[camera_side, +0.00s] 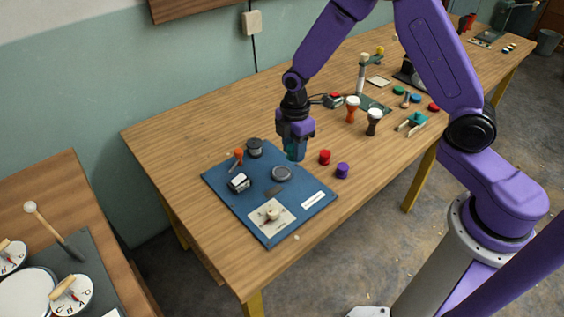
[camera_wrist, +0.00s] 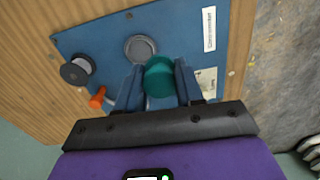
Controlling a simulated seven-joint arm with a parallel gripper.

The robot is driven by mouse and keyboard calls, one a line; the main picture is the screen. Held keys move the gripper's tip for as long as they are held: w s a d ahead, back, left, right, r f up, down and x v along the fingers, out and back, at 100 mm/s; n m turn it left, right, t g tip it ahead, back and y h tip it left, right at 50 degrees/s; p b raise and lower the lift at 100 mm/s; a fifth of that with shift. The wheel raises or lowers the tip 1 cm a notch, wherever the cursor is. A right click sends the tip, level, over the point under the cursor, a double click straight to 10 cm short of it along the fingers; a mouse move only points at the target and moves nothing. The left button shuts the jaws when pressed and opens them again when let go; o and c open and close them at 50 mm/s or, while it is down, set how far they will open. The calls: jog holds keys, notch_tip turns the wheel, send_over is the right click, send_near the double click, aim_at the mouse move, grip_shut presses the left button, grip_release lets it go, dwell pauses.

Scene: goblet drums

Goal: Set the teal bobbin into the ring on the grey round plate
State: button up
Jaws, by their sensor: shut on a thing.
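The teal bobbin (camera_wrist: 158,76) is between the two blue fingers of my gripper (camera_wrist: 159,88), which is shut on it. In the side view my gripper (camera_side: 295,152) hangs above the back right part of the blue board, and its fingers mostly hide the bobbin. The grey round plate (camera_side: 281,173) lies on the board, below and a little left of the fingers. It also shows in the wrist view (camera_wrist: 139,48), just beyond the bobbin. Its ring appears as a lighter rim. The bobbin looks apart from the plate.
Red (camera_side: 325,157) and purple (camera_side: 342,170) bobbins stand on the table right of the board.

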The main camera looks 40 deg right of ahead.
send_over(282, 173)
notch_tip(282, 173, down, 5)
jog(key=shift+r, duration=0.15)
jog(key=shift+w+f, duration=0.1)
jog(key=shift+f, duration=1.4)
jog(key=shift+f, duration=0.45)
